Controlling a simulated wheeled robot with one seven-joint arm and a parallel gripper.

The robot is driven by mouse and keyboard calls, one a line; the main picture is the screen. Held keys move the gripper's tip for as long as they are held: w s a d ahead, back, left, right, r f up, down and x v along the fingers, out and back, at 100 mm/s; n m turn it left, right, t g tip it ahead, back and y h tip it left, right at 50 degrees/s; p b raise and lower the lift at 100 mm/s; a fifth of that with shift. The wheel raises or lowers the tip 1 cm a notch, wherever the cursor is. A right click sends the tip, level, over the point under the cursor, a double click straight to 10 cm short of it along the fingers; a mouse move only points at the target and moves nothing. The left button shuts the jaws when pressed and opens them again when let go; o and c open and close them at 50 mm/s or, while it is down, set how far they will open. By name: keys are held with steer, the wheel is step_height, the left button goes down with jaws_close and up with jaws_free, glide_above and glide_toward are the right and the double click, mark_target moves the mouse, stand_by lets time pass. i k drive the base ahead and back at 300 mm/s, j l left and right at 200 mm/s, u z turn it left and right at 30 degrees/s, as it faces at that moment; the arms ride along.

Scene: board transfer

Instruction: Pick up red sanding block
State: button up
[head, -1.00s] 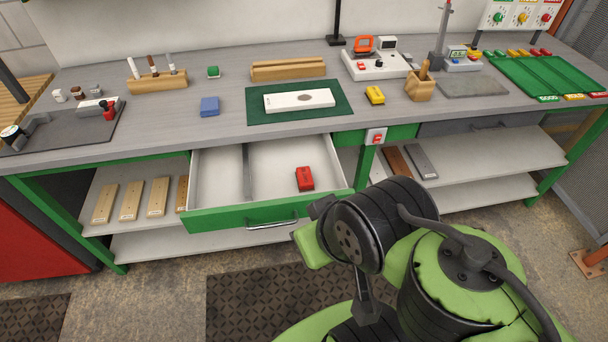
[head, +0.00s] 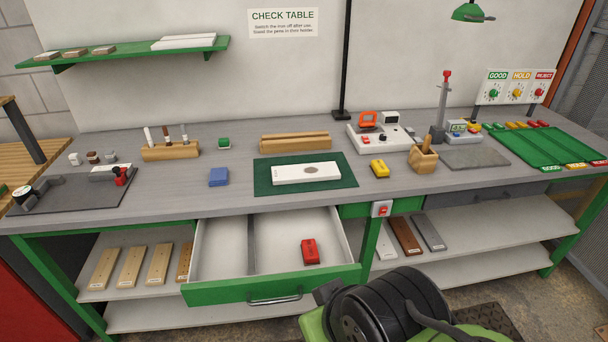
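The red sanding block (head: 310,252) lies flat in the open drawer (head: 282,230), in the right compartment and toward the front. A thin divider (head: 251,245) splits the drawer, and the left compartment is empty. Nothing covers the block. Links of my green and black arm show at the bottom, in front of the drawer's right front corner. My gripper is not visible in this view.
The green drawer front (head: 270,288) juts out from under the bench. On the bench top (head: 225,204) are a blue block (head: 218,177), a yellow block (head: 379,168), a green mat (head: 345,180) with a white board (head: 306,173), and a wooden holder (head: 424,160). Boards lie on shelves below.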

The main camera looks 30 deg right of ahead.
mark_target(309, 250)
steer(key=i+l+u, duration=0.1)
steer(key=l+u, duration=0.2)
steer(key=u, duration=0.15)
steer(key=i+l+u, duration=0.1)
steer(key=l+u, duration=0.2)
steer(key=u, duration=0.15)
steer(key=l+u, duration=0.65)
steer(key=u, duration=0.25)
steer(key=k+l+u, duration=0.1)
steer(key=l+u, duration=0.2)
steer(key=u, duration=0.15)
